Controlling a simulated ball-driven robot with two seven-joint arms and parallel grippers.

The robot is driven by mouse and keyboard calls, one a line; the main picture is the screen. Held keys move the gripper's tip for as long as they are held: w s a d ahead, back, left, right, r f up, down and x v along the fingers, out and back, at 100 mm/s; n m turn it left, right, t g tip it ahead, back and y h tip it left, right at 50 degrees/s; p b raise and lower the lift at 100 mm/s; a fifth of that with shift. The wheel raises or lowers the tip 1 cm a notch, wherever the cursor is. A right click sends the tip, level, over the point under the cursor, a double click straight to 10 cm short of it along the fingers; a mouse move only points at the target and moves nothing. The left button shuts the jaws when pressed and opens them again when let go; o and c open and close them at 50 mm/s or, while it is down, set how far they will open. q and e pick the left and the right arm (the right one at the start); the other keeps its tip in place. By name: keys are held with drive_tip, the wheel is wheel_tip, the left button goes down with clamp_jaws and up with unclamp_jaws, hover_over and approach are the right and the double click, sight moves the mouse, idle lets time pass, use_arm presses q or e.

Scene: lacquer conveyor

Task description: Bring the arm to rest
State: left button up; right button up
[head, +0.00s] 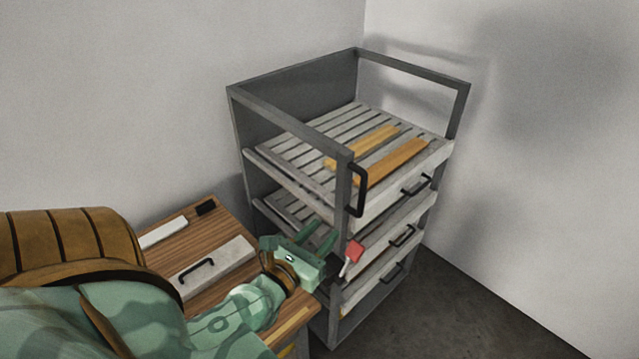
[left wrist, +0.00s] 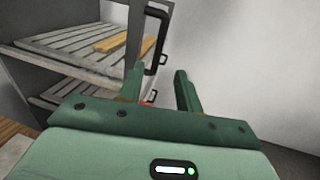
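My left arm comes in from the left in the head view, over a wooden table. My left gripper (head: 318,236) points toward the front left of a grey rack (head: 345,180). Its two fingers are apart with nothing seen between them. In the left wrist view the gripper (left wrist: 160,85) also shows both fingers spread, with the rack's black handle (left wrist: 156,38) beyond them. A small red thing with a pale stem (head: 353,252) is just right of the gripper; whether they touch I cannot tell. My right gripper is not in view.
The rack has slatted shelves, black handles and yellow-brown bars (head: 390,160) on top. The wooden table (head: 215,215) holds a grey panel with a handle (head: 214,267), a white bar (head: 163,234) and a black block (head: 206,208). Walls stand behind; floor (head: 470,310) is clear at right.

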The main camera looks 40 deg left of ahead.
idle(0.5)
use_arm(q)
drive_tip(key=s+d+f+m+g+h+b, duration=0.15)
drive_tip(key=s+f+m+g, duration=0.3)
drive_tip(key=f+m, duration=1.05)
drive_tip(key=s+f+m+g+h+b, duration=0.25)
drive_tip(key=s+f+m, duration=0.35)
drive_tip(key=f+m, duration=0.9)
drive_tip(key=s+d+f+m+g+b, duration=0.1)
drive_tip(key=s+f+m+g+b, duration=0.2)
drive_tip(key=f, duration=0.9)
drive_tip(key=s+d+f+m+g+y+b, duration=0.1)
drive_tip(key=s+d+f+m+g+b, duration=0.1)
drive_tip(key=s+f+b, duration=0.5)
drive_tip(key=s+d+f+m+g+b, duration=0.2)
drive_tip(key=s+f+m+g+b, duration=0.3)
drive_tip(key=s+f, duration=0.8)
wheel_tip(320, 180, down, 4)
drive_tip(key=shift+s+f+m+y, duration=0.1)
drive_tip(key=shift+s+m+y, duration=0.15)
drive_tip(key=shift+m+y, duration=0.25)
